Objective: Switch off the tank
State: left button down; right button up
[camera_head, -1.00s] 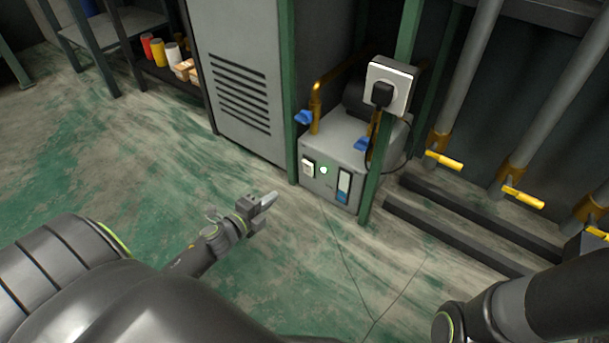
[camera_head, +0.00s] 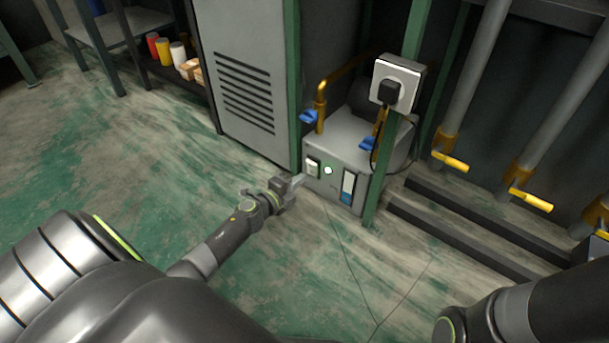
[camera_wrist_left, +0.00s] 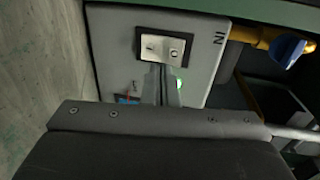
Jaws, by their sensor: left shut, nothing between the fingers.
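The tank unit (camera_head: 345,135) is a grey box with a sloping top, standing on the floor between green posts. Its front has a rocker switch (camera_head: 313,167), a round lamp (camera_head: 328,170) and a blue-and-white gauge strip (camera_head: 348,187). My left gripper (camera_head: 298,180) is shut and empty, its tips just left of and below the switch. In the left wrist view the switch (camera_wrist_left: 162,47) lies on a metal plate just beyond the fingertips (camera_wrist_left: 162,70); I cannot tell whether they touch. The lamp shows green there (camera_wrist_left: 180,86), partly behind the fingers. My right gripper is out of view.
A socket with a black plug (camera_head: 390,92) is on the green post beside the unit. Blue valve handles (camera_head: 308,117) sit on brass pipes. Yellow-handled pipes (camera_head: 450,161) stand at right above dark floor rails. Floor at left is clear.

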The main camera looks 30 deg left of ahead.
aim_at(311, 165)
pick_arm(q)
jog(key=shift+w+d+r, duration=0.1)
jog(key=shift+w+r, duration=0.05)
jog(key=shift+w, duration=0.7)
jog(key=shift+w+d+r, duration=0.1)
jog(key=shift+w+r, duration=0.05)
jog(key=shift+w, duration=0.7)
jog(key=r+p, duration=0.1)
jog(key=p, duration=0.2)
jog(key=shift+w+a+g, duration=0.1)
jog(key=shift+w+g, duration=0.2)
jog(key=shift+w, duration=0.05)
jog(key=shift+f, duration=0.45)
jog(key=shift+s, duration=0.15)
